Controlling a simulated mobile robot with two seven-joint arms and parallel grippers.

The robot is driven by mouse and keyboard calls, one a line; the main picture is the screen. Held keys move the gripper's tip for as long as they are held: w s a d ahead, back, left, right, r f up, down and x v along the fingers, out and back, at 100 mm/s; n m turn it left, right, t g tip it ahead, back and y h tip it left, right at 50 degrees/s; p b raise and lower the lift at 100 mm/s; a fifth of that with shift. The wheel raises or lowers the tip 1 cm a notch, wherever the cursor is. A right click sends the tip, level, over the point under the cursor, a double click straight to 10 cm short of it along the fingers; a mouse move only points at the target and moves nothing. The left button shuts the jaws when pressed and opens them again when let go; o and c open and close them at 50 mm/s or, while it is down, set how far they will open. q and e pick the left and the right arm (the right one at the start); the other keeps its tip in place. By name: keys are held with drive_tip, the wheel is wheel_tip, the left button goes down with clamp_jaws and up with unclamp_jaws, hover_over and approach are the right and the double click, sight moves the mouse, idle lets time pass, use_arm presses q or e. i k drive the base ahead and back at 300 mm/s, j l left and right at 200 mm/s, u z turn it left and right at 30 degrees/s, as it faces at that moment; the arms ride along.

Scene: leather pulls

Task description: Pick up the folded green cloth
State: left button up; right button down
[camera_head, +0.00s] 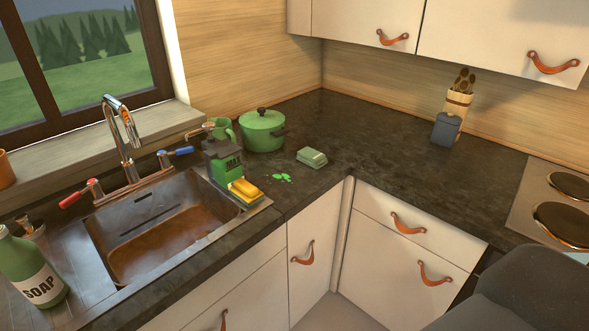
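A small folded green cloth (312,157) lies on the dark countertop, right of the green lidded pot and near the inner corner of the counter. Nothing covers it and nothing touches it. Several bright green bits (282,177) lie on the counter just in front of it. Neither of my grippers shows in the head view. A dark grey rounded part at the bottom right looks like part of my own arm.
The green pot (262,132), a dark green dispenser (223,158) and a yellow sponge (244,188) stand left of the cloth. The sink (165,235) and soap bottle (32,267) are farther left. Counter right of the cloth is clear up to the utensil holder (447,128) and stove.

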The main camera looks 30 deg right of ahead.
sight(312, 157)
drive_tip(key=l+u, duration=0.35)
drive_tip(key=l, duration=0.4)
drive_tip(key=l+u, duration=0.35)
drive_tip(key=l, duration=0.45)
